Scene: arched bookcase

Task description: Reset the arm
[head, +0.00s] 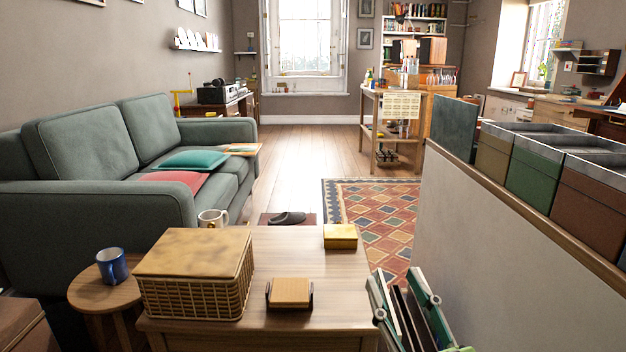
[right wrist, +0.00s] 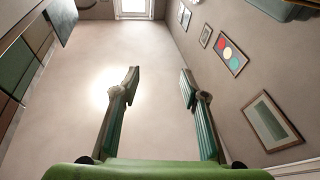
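My right gripper (head: 400,282) shows at the bottom of the head view, right of the wooden cabinet top, with its fingers pointing up. In the right wrist view the two green-grey fingers of the right gripper (right wrist: 159,82) stand well apart with nothing held between them. Past them that view shows a plain pale surface, framed pictures and a window. My left gripper and left arm are not in the head view.
A wooden cabinet (head: 300,249) in front bears a wicker box (head: 195,255), a small wooden block (head: 290,292) and a yellow box (head: 340,236). A pale partition (head: 480,240) with storage boxes (head: 537,170) rises at right. A sofa (head: 75,215) stands left; floor beyond is open.

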